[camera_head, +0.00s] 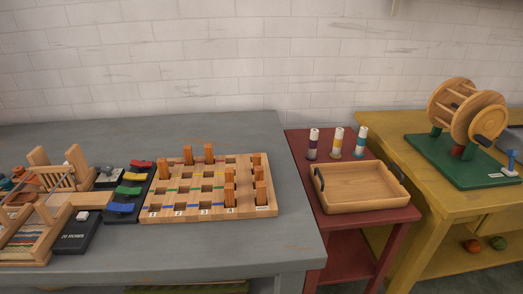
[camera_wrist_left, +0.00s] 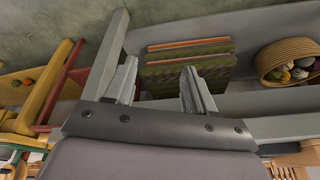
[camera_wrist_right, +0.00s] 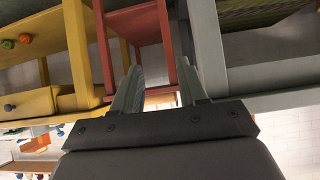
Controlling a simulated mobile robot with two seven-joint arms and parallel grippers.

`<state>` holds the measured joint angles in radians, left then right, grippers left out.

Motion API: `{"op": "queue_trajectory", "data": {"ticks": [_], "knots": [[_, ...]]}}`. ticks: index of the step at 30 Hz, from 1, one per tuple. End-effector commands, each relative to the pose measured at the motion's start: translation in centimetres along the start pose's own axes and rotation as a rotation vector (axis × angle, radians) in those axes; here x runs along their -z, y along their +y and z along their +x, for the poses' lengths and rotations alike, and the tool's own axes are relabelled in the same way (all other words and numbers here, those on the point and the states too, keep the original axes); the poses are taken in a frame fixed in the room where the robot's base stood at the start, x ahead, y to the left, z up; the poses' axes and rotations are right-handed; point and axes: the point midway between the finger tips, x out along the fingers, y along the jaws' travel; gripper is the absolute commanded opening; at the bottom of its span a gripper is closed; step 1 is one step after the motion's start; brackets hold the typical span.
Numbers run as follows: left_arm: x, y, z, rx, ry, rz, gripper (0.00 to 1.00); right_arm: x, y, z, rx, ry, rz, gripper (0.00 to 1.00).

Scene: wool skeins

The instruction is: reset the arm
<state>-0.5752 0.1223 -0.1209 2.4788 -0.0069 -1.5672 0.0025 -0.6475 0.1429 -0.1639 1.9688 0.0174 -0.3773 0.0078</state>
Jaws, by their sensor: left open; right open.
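My left gripper (camera_wrist_left: 158,85) shows in the left wrist view with its two fingers apart and nothing between them. Behind it are the grey table's lower shelf and a stack of green and brown slabs (camera_wrist_left: 190,68). My right gripper (camera_wrist_right: 160,88) shows in the right wrist view, also open and empty. The red table's frame (camera_wrist_right: 135,28) and a grey table leg (camera_wrist_right: 207,45) are behind it. Neither gripper nor arm shows in the head view. Neither gripper touches anything that I can see.
The grey table (camera_head: 225,130) holds a pegged wooden board (camera_head: 190,171), a wooden loom (camera_head: 30,225) and a switch panel (camera_head: 131,190). The red table (camera_head: 300,146) carries a wooden tray (camera_head: 358,196) and several spools (camera_head: 338,140). The yellow table (camera_head: 400,130) bears a wooden wheel device (camera_head: 452,107). A basket (camera_wrist_left: 275,62) holds yarn balls.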

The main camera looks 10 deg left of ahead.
Motion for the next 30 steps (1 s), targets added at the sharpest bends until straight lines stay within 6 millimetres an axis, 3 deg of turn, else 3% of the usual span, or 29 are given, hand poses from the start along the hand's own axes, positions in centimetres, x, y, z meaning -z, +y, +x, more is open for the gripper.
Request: {"op": "queue_trajectory", "data": {"ticks": [1, 11, 18, 25, 26, 27, 30], "knots": [[-0.8, 0.4, 0.7, -0.019, -0.019, 0.0, 0.55, -0.4, 0.0, 0.3, 0.0, 0.001, 0.0, 0.43], [0.8, 1.4, 7.4, -0.037, 0.173, 0.007, 0.55, -2.7, -0.3, 2.1, 0.007, -0.005, 0.009, 0.43], [1.4, 2.7, 13.9, -0.068, 0.377, 0.005, 0.55, -4.6, -0.8, 4.1, 0.021, -0.001, 0.016, 0.43], [1.2, 3.9, 18.9, -0.101, 0.582, -0.006, 0.55, -6.5, -0.8, 5.8, 0.028, -0.004, 0.018, 0.43], [1.2, 4.0, 19.2, -0.104, 0.606, -0.008, 0.55, -6.5, -0.8, 5.9, 0.029, -0.003, 0.018, 0.43], [2.3, 3.7, 16.0, -0.099, 0.605, -0.007, 0.55, -4.1, -0.8, 4.1, 0.028, -0.012, 0.016, 0.43], [2.9, 3.5, 13.9, -0.093, 0.603, -0.005, 0.55, -1.8, -0.7, 2.6, 0.026, 0.004, 0.008, 0.43]]}}
